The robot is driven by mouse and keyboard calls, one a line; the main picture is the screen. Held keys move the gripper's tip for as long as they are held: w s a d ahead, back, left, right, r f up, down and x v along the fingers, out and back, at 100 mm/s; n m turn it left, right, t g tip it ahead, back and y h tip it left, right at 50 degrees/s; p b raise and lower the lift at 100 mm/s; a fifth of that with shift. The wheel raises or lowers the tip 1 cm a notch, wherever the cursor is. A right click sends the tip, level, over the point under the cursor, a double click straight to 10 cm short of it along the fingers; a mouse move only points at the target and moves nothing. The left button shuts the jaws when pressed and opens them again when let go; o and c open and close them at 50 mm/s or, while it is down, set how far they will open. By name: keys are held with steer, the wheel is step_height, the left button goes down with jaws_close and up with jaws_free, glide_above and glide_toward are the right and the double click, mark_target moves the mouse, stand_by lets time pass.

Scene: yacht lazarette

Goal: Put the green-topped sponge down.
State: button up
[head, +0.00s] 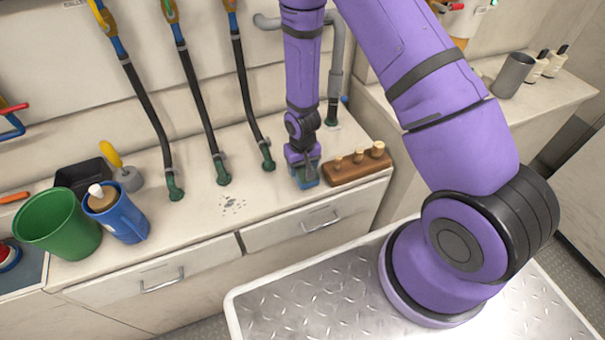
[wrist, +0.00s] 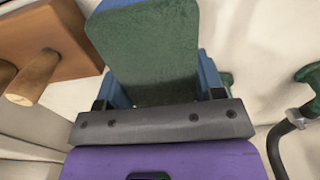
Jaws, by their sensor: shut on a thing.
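The green-topped sponge (wrist: 150,55) fills the middle of the wrist view, with a dark green top face and blue at its edges. My gripper (wrist: 165,95) is shut on it, one finger on each side. In the head view my gripper (head: 303,168) points down at the counter, and a small blue-green part of the sponge (head: 308,183) shows below it. The sponge is at or just above the counter by its front edge; I cannot tell whether it touches. My gripper hides most of it there.
A wooden block with pegs (head: 356,166) stands close to the right of the sponge. Black hoses (head: 246,95) rise from green fittings to the left. A dark speckled patch (head: 232,204) marks the counter.

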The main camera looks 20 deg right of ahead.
mark_target(302, 174)
steer(key=shift+s+f, duration=0.1)
steer(key=shift+f, duration=1.6)
steer(key=shift+f, duration=0.1)
steer(key=o, duration=1)
steer(key=shift+c, duration=0.2)
